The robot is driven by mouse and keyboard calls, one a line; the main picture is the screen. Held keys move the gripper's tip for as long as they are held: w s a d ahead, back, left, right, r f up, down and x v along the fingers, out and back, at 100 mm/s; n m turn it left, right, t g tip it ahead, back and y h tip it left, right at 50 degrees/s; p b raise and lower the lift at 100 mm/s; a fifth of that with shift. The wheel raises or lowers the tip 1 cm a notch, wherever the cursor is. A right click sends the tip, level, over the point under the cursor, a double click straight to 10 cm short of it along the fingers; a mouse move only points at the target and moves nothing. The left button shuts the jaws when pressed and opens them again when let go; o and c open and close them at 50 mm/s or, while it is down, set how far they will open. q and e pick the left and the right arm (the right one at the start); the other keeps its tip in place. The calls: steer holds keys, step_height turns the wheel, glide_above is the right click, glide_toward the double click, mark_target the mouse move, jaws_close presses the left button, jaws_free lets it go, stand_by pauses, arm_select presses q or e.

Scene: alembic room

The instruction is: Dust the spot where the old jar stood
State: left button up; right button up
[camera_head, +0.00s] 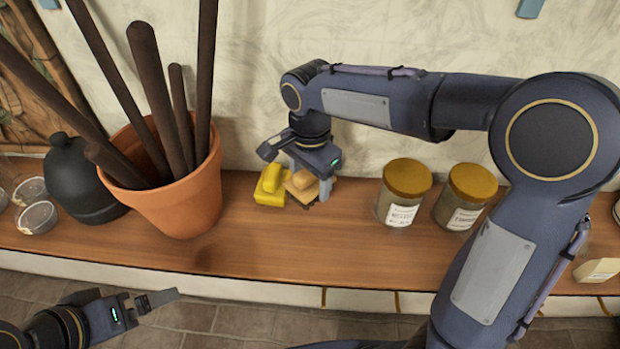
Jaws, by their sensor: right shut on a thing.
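My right gripper (308,182) reaches down to the wooden shelf from above. It is shut on a small tan block with a rounded knob on top (301,184), which looks like a brush or duster. The block is at shelf level, but I cannot tell if it touches the wood. A yellow block with a similar knob (270,186) sits just left of it. Two glass jars with mustard lids and white labels, one (402,193) and another (465,197), stand to the right. My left gripper (158,300) is low at the left, in front of the shelf, holding nothing visible. No dust mark is clear.
A terracotta pot (178,205) with several dark rods stands left of the blocks. A black rounded vessel (78,180) and small glass dishes (37,217) are farther left. A cream block (596,270) lies at the right. The shelf's front middle (300,250) is clear.

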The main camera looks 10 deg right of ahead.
steer(key=shift+r, duration=0.1)
step_height(320, 180, up, 3)
steer(key=p, duration=0.2)
steer(key=shift+r+p, duration=0.1)
steer(key=shift+p, duration=0.2)
stand_by(0.5)
